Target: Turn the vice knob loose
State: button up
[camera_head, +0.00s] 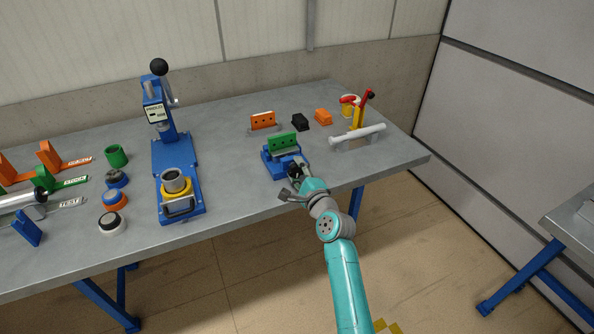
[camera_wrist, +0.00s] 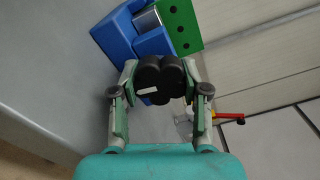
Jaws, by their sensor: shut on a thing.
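The blue vice (camera_head: 272,166) stands near the front edge of the grey workbench with a green block (camera_head: 284,144) at its top. In the wrist view the blue vice (camera_wrist: 118,38) and green block (camera_wrist: 180,22) are at the upper middle. The black lobed vice knob (camera_wrist: 160,78) is between my gripper's fingers. My gripper (camera_wrist: 160,92) is shut on the knob, one finger on each side. In the head view my gripper (camera_head: 296,180) is at the vice's front right and largely hides the knob.
Behind the vice are an orange block (camera_head: 262,121), a black block (camera_head: 300,122) and another orange block (camera_head: 323,116). A white cylinder on a stand (camera_head: 358,137) is to the right. A blue press (camera_head: 172,150) stands left. The bench (camera_head: 235,195) is clear between press and vice.

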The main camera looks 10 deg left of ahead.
jog(key=n, duration=0.4)
jog(key=shift+r+n, duration=0.1)
jog(key=shift+n, duration=0.2)
jog(key=n, duration=0.5)
jog(key=shift+r, duration=0.1)
jog(key=n, duration=0.5)
jog(key=shift+a, duration=0.1)
jog(key=n, duration=1)
jog(key=shift+s+a, duration=0.1)
jog(key=n, duration=0.4)
jog(key=shift+n, duration=0.3)
jog(key=n, duration=0.4)
jog(key=shift+n, duration=2)
